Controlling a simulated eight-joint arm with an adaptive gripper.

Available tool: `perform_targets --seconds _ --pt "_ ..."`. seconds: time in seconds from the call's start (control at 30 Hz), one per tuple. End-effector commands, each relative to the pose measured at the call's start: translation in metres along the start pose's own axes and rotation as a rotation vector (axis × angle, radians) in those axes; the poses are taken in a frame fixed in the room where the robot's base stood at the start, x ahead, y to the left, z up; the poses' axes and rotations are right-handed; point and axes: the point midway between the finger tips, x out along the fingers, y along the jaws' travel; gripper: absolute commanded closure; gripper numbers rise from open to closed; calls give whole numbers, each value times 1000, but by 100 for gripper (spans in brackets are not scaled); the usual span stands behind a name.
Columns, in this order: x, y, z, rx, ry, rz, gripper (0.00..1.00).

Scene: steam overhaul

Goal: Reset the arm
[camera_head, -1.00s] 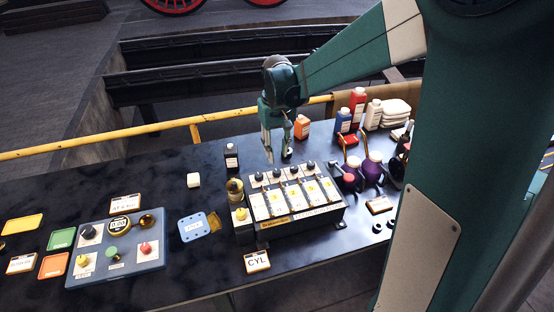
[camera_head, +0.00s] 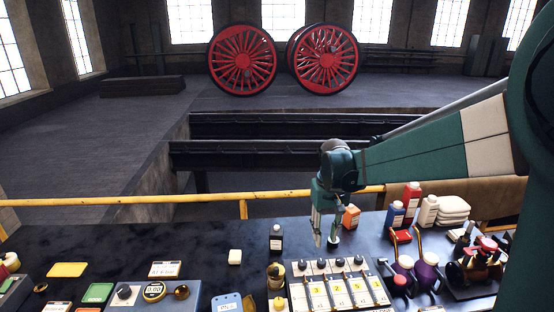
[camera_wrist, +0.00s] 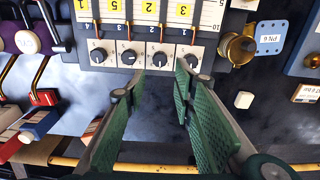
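My gripper (camera_head: 325,240) hangs from my green arm above the bench, just behind the box with several dark knobs (camera_head: 340,290). In the wrist view my gripper (camera_wrist: 158,82) shows two green padded fingers spread apart with nothing between them. The knobs and yellow-numbered panels of the box (camera_wrist: 145,30) lie beyond the fingertips. The fingers look apart from the box, though the exact gap is hard to tell.
A dark bottle (camera_head: 276,238) and a white block (camera_head: 235,257) stand left of my gripper. A yellow rail (camera_head: 150,199) runs behind the bench. Red wheels (camera_head: 242,60) stand far back.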

Motion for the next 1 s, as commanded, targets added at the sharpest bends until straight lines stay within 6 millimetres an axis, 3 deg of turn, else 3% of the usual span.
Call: perform_targets --seconds 0.27,1.0 --pt "-12 -1 18 3 37 2 73" --pt "-52 -8 108 19 232 11 73"
